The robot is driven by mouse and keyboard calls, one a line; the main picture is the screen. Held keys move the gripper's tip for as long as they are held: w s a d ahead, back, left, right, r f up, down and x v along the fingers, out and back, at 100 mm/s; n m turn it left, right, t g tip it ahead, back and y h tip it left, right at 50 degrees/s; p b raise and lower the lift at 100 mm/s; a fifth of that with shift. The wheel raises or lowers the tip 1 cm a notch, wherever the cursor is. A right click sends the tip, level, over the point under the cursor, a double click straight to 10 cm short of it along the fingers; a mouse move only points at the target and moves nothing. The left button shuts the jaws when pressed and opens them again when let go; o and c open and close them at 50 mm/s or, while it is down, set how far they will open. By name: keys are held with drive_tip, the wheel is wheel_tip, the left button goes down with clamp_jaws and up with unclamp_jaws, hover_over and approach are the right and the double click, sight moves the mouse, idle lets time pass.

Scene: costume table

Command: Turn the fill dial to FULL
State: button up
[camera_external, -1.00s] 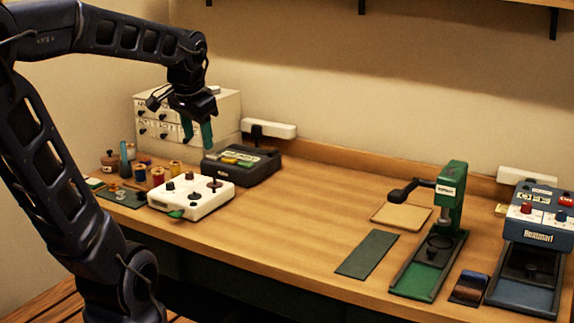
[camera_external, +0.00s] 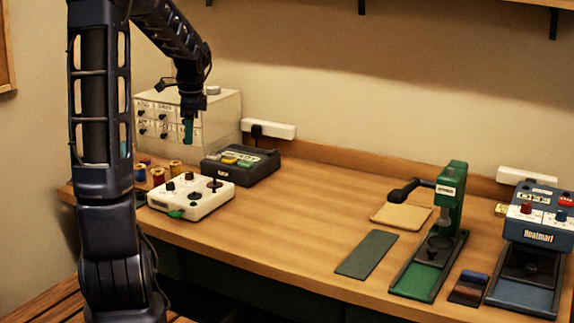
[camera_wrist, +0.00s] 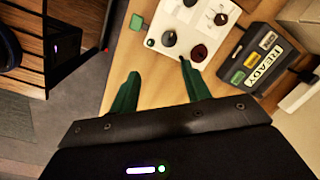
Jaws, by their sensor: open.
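A white control box (camera_external: 190,199) with several dark knobs and a green tab stands on the table's left part. It also shows in the wrist view (camera_wrist: 178,20), near the top. Its labels are too small to read, so I cannot tell which knob is the fill dial. One larger round dark knob (camera_wrist: 199,53) sits at the box's edge by my right fingertip in the wrist view. My gripper (camera_wrist: 160,74) has two green fingers spread apart with nothing between them. In the external view my gripper (camera_external: 188,131) hangs above and behind the box, apart from it.
A dark device (camera_external: 240,164) stands behind the box; its display reads READY in the wrist view (camera_wrist: 262,68). White drawers (camera_external: 220,112) and thread spools (camera_external: 157,176) are near. A green press (camera_external: 450,200) and a blue machine (camera_external: 538,215) stand right. The table's middle (camera_external: 290,205) is clear.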

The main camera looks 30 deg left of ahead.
sight(166, 183)
drive_tip(key=w+a+f+m+h, duration=0.1)
drive_tip(key=w+a+f+m, duration=0.1)
drive_tip(key=a+f, duration=0.3)
drive_tip(key=w+a+f+m, duration=0.1)
drive_tip(key=w+a+f, duration=0.15)
drive_tip(key=a, duration=0.45)
drive_tip(key=f, duration=0.7)
drive_tip(key=s+f, duration=0.1)
drive_tip(key=f, duration=0.2)
drive_tip(key=shift+a+f, duration=0.15)
drive_tip(key=shift+f, duration=0.25)
drive_tip(key=shift+c, duration=0.5)
drive_tip(key=c, duration=0.9)
